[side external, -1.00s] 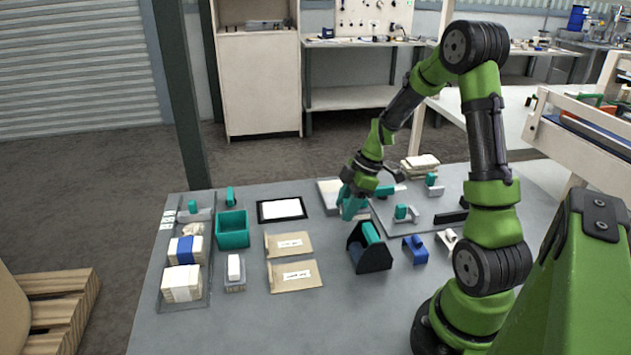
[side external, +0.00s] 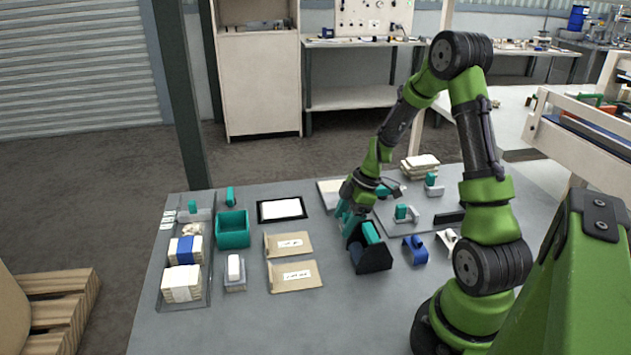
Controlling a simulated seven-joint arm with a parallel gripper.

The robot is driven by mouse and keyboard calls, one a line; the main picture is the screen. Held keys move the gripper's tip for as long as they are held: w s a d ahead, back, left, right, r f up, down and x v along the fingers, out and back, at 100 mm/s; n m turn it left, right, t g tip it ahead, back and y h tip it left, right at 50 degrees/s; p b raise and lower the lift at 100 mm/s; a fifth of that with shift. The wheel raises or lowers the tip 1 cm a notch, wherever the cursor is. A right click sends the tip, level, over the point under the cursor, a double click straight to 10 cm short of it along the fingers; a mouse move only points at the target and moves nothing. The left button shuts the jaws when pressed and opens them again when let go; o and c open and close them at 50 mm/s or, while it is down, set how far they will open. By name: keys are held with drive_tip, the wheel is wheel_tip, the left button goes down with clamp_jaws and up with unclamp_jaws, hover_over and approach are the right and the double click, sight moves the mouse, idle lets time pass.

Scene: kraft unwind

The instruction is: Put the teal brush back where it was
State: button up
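My gripper (side external: 350,218) points down just left of and behind a black angled holder (side external: 374,258). Teal shows at its fingertips, and I cannot tell whether this is the fingers themselves or a held brush. A teal piece (side external: 371,233) stands in the black holder, close to the gripper's right side. Other teal-handled tools sit on the grey mat at the right: one at the front (side external: 402,212) and one farther back (side external: 431,179). Which of the teal things is the brush is too small to tell. The gripper's opening is hidden.
A teal bin (side external: 233,241), two kraft envelopes (side external: 295,276) and a black-framed white pad (side external: 282,209) lie left of the gripper. A blue bracket (side external: 415,250) stands right of the holder. A tray (side external: 207,268) with bundles is at far left. The front table is clear.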

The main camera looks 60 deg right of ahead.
drive_tip(key=v, duration=1.1)
drive_tip(key=shift+r, duration=0.25)
drive_tip(key=s+a+r+m+t, duration=0.1)
drive_tip(key=a+r+m, duration=0.3)
drive_tip(key=a, duration=0.4)
drive_tip(key=s+a+r+m+t, duration=0.1)
drive_tip(key=s+a+r+m, duration=0.2)
drive_tip(key=a, duration=0.5)
drive_tip(key=s+a+r+m+t+h, duration=0.1)
drive_tip(key=s+a+r+m+t, duration=0.1)
drive_tip(key=a+r+m, duration=0.3)
drive_tip(key=s+a+m, duration=0.1)
drive_tip(key=a, duration=0.1)
drive_tip(key=shift+a+r, duration=0.4)
drive_tip(key=shift+o, duration=0.3)
